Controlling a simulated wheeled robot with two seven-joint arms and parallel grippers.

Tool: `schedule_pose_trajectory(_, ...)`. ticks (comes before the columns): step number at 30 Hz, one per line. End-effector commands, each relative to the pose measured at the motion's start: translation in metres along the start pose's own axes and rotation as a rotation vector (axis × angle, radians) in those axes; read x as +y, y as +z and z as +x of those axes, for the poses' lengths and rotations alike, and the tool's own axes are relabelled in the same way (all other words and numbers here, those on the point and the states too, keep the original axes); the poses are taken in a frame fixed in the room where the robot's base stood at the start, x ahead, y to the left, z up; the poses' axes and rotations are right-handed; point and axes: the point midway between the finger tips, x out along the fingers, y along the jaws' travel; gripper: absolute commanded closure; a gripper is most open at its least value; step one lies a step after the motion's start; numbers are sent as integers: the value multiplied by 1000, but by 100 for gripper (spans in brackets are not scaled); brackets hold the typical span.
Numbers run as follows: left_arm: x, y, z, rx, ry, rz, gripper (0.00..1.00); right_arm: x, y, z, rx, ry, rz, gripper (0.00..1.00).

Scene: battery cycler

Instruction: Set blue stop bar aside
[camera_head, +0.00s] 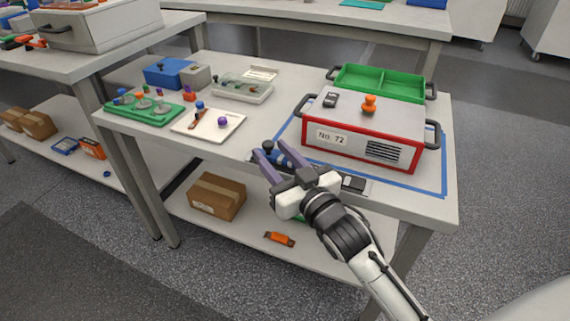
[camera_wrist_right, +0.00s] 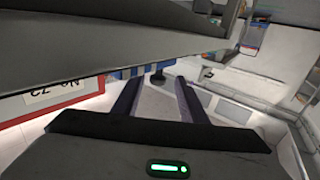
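The blue stop bar (camera_head: 284,158) with a black knob (camera_head: 268,146) is at the front edge of the table, in front of the red-and-white No. 72 cycler box (camera_head: 318,154). My right gripper (camera_head: 270,152) reaches over it with fingers apart, and the fingers partly hide the bar. In the right wrist view the black knob (camera_wrist_right: 157,76) shows between and just beyond the open fingertips (camera_wrist_right: 156,88). A bit of blue shows beside the knob; contact with the fingers cannot be told. My left gripper is not in view.
A white tray (camera_head: 190,127) with small parts, a green fixture (camera_head: 120,113), a clear-lidded case (camera_head: 243,98) and a blue box (camera_head: 160,76) stand left. A green bin (camera_head: 385,79) is behind the cycler. Bare table lies between the white tray and cycler.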

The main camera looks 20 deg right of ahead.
Motion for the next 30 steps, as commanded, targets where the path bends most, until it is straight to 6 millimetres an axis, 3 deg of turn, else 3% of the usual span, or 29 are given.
schedule_pose_trajectory(6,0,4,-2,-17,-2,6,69,0,0,-43,-3,0,1,61)
schedule_pose_trajectory(12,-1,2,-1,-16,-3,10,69,0,0,-63,-1,0,0,61)
schedule_pose_trajectory(30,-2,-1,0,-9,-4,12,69,0,0,-66,0,0,0,61)
